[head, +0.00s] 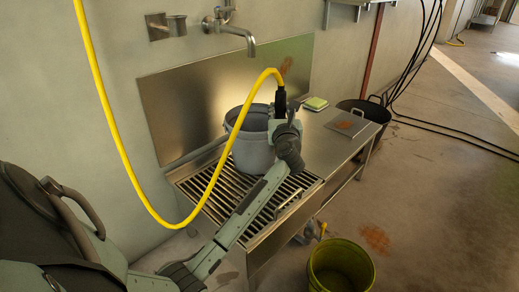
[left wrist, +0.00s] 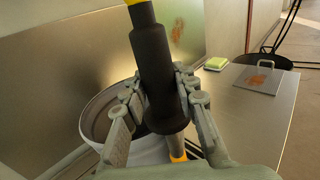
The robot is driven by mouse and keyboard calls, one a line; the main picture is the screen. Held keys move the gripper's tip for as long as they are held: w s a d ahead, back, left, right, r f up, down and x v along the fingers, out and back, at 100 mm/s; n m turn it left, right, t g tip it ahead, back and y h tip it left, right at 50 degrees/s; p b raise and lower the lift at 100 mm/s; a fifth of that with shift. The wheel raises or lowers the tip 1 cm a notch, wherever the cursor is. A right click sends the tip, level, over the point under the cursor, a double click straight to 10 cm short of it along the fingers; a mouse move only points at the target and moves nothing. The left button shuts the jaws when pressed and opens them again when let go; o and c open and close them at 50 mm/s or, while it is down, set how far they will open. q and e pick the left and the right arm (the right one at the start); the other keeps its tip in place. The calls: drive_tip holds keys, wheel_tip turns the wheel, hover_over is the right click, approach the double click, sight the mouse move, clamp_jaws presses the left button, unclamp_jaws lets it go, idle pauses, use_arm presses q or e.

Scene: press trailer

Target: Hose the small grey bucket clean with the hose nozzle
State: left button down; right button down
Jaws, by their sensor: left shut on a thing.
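The small grey bucket (head: 247,150) stands upright on the slatted grate of the steel sink bench. Its rim and part of its inside show in the left wrist view (left wrist: 97,118). My left gripper (head: 284,122) is at the bucket's right side, shut on the black hose nozzle (left wrist: 155,75). The nozzle (head: 280,101) is held upright, with the yellow hose (head: 203,195) rising from its top and looping left. In the left wrist view the nozzle's lower end shows yellow below the fingers. The bucket's bottom is hidden. My right gripper is not in view.
A wall tap (head: 236,31) hangs above the bench (head: 318,140). A green-yellow sponge (head: 316,103) and a stained steel plate (head: 347,123) lie on the bench's right part. A yellow-green bucket (head: 341,268) stands on the floor in front, and a dark bin (head: 368,109) beyond the bench.

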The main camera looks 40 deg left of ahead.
use_arm(q)
drive_tip(key=shift+r, duration=0.1)
drive_tip(key=shift+s+p, duration=1.4)
drive_tip(key=shift+s, duration=1.35)
drive_tip(key=shift+w, duration=0.1)
